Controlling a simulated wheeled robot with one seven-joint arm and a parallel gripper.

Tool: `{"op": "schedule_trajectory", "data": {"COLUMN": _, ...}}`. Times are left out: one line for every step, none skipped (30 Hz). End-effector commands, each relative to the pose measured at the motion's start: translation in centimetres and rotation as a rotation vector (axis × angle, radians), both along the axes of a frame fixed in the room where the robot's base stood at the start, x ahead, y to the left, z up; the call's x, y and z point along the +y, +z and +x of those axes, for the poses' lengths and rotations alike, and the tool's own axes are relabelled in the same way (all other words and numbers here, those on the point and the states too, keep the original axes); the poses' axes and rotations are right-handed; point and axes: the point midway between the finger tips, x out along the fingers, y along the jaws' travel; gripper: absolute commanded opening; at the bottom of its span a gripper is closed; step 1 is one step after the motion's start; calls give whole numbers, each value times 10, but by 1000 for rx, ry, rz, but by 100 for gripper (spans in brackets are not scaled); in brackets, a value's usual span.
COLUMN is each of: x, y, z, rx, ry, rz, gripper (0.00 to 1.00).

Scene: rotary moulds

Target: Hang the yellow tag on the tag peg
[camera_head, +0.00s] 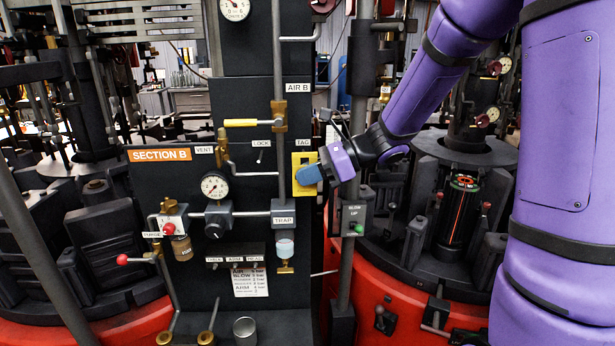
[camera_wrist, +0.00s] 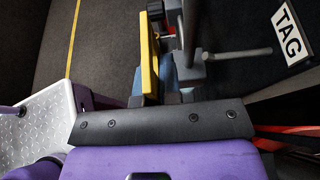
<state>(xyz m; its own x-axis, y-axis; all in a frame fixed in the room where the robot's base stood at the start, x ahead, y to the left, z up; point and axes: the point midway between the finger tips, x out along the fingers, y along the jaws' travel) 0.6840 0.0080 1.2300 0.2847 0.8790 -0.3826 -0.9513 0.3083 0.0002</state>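The yellow tag (camera_head: 306,191) is upright in front of the dark panel, just below the white TAG label (camera_head: 302,142). In the wrist view the tag (camera_wrist: 149,62) is seen nearly edge-on. My gripper (camera_head: 310,174) has its blue fingertips on either side of the tag and is shut on it; they cover part of its face. In the wrist view a grey metal fitting with a rod (camera_wrist: 237,54) is right beside the tag, near the TAG label (camera_wrist: 291,35). I cannot tell which part is the peg, or whether the tag's hole is around it.
The yellow-handled valve (camera_head: 241,123) and brass fittings are left of the tag. A pressure gauge (camera_head: 214,186) and the TRAP block (camera_head: 283,213) are lower left. A grey post with the BLOW UP box (camera_head: 354,213) stands close on the right.

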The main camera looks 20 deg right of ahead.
Motion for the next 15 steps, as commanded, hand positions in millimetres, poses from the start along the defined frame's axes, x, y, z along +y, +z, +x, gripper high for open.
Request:
{"op": "schedule_trajectory", "data": {"x": -1, "y": 0, "z": 3, "rx": 0, "ry": 0, "rz": 0, "gripper": 0}}
{"op": "schedule_trajectory", "data": {"x": -2, "y": 0, "z": 4, "rx": 0, "ry": 0, "rz": 0, "gripper": 0}}
{"op": "schedule_trajectory", "data": {"x": -2, "y": -1, "z": 6, "rx": 0, "ry": -1, "rz": 0, "gripper": 0}}
{"op": "schedule_trajectory", "data": {"x": -3, "y": -1, "z": 8, "rx": 0, "ry": 0, "rz": 0, "gripper": 0}}
{"op": "schedule_trajectory", "data": {"x": -3, "y": -1, "z": 9, "rx": 0, "ry": 0, "rz": 0, "gripper": 0}}
{"op": "schedule_trajectory", "data": {"x": -4, "y": -1, "z": 11, "rx": 0, "ry": 0, "rz": 0, "gripper": 0}}
{"op": "schedule_trajectory", "data": {"x": -4, "y": -1, "z": 12, "rx": 0, "ry": 0, "rz": 0, "gripper": 0}}
{"op": "schedule_trajectory", "data": {"x": -5, "y": -1, "z": 14, "rx": 0, "ry": 0, "rz": 0, "gripper": 0}}
{"op": "schedule_trajectory", "data": {"x": -5, "y": -1, "z": 16, "rx": 0, "ry": 0, "rz": 0, "gripper": 0}}
{"op": "schedule_trajectory", "data": {"x": -6, "y": -2, "z": 17, "rx": 1, "ry": 0, "rz": 0, "gripper": 0}}
{"op": "schedule_trajectory", "data": {"x": -6, "y": -2, "z": 19, "rx": 1, "ry": 0, "rz": 0, "gripper": 0}}
{"op": "schedule_trajectory", "data": {"x": -7, "y": -2, "z": 21, "rx": 1, "ry": 0, "rz": 0, "gripper": 0}}
{"op": "schedule_trajectory", "data": {"x": -7, "y": -2, "z": 22, "rx": 1, "ry": 0, "rz": 0, "gripper": 0}}
{"op": "schedule_trajectory", "data": {"x": -8, "y": -2, "z": 23, "rx": 0, "ry": 0, "rz": 0, "gripper": 0}}
{"op": "schedule_trajectory", "data": {"x": -8, "y": -3, "z": 25, "rx": 0, "ry": 0, "rz": 0, "gripper": 0}}
